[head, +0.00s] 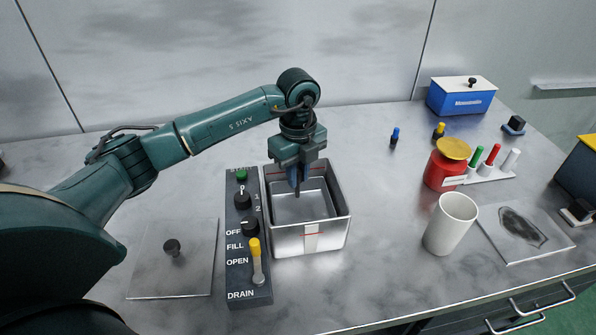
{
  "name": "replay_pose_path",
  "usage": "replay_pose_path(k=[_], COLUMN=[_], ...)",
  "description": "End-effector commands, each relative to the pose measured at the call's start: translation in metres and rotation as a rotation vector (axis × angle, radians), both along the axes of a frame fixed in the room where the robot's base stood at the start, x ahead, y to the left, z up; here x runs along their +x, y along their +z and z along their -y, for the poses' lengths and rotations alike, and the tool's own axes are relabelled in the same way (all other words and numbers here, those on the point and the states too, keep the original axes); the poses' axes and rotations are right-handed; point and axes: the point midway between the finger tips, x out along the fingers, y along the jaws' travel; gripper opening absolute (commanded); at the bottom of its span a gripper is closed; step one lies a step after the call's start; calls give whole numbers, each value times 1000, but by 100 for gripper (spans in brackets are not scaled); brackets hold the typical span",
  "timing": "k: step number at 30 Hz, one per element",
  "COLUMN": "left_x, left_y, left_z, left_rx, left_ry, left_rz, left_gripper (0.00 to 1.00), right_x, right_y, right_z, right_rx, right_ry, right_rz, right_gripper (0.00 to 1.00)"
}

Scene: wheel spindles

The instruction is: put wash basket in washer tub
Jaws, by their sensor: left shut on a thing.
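The washer tub (333,236) is an open square metal box with red marks on its walls, on the table in the middle of the head view. My left gripper (298,188) points straight down into the tub's opening, near its back. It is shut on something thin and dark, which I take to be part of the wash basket. A lighter metal shape, which may be the wash basket (303,207), shows inside the tub below the gripper. My right gripper is not in view.
A dark control panel (235,270) with knobs and a yellow lever adjoins the tub's left side. A flat plate with a knob (196,278) lies further left.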

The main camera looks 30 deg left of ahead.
Motion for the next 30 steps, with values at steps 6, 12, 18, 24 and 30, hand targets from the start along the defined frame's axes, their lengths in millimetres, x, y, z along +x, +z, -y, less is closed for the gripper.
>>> replay_pose_path(k=[6,12,18,24,30], left_x=[0,0,1,1,1], left_y=[-3,-3,11,51,92], left_z=[0,0,0,0,0], left_rx=[0,0,-2,-1,-1], left_ry=[0,0,0,-1,-1], left_rz=[0,0,4,6,4], left_gripper=[26,27,27,27,27], right_x=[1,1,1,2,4], right_y=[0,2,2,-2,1], right_z=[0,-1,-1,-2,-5], right_rx=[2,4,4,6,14], right_ry=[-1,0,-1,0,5], right_rz=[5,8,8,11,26], right_gripper=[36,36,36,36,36])
